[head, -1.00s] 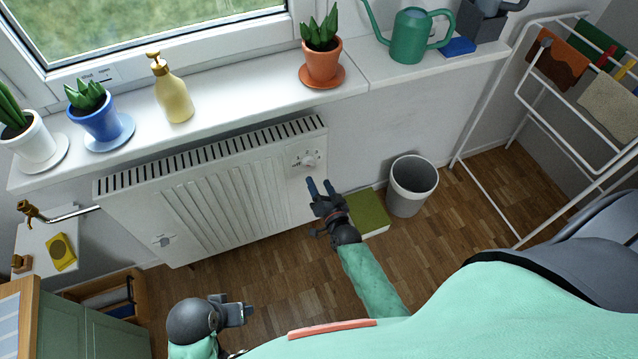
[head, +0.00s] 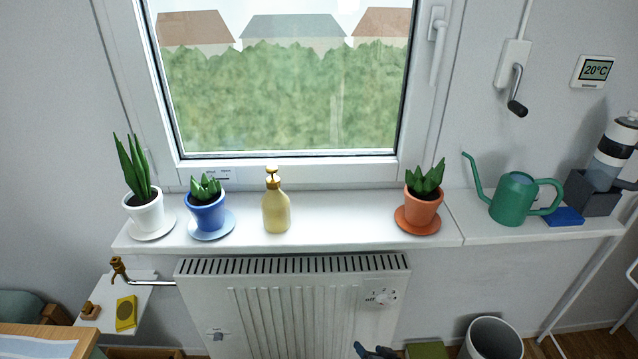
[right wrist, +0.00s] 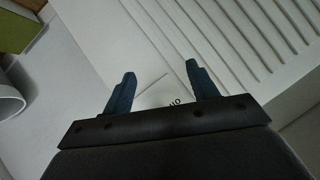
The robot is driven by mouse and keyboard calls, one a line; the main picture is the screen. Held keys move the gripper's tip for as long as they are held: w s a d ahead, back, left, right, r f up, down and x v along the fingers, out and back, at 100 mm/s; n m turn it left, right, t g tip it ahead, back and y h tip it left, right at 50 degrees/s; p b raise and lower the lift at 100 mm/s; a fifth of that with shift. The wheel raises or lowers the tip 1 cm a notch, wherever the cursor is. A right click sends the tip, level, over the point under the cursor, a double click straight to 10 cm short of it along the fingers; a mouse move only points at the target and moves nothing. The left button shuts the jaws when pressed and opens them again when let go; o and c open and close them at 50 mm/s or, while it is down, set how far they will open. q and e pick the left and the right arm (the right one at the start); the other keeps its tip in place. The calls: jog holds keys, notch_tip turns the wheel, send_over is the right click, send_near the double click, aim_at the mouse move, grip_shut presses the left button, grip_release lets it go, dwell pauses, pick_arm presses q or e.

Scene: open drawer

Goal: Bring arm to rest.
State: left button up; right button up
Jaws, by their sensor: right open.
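The white ribbed radiator (head: 300,310) stands under the window sill. The radiator also fills much of the right wrist view (right wrist: 240,60), with part of some lettering between the fingers. My left gripper is out of view.
The sill (head: 340,237) bears several potted plants, a yellow soap bottle (head: 276,212) and a green watering can (head: 513,199). A grey bin (head: 493,340) stands on the floor at lower right, beside a green box (head: 426,350). A drying rack (head: 575,290) is at far right.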

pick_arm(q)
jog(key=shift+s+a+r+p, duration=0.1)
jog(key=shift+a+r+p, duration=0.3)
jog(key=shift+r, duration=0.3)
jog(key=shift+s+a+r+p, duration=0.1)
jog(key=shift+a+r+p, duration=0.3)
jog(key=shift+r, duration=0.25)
pick_arm(e)
jog(key=s+r+n+g+h, duration=0.1)
jog(key=s+r+g, duration=0.3)
jog(key=s, duration=0.9)
jog(key=s+a+r+n+g+h, duration=0.1)
jog(key=s+r+n+g, duration=0.2)
jog(key=s+r, duration=0.5)
jog(key=shift+s+r+n+g, duration=0.3)
jog(key=shift+s+g, duration=0.6)
jog(key=shift+s, duration=1.8)
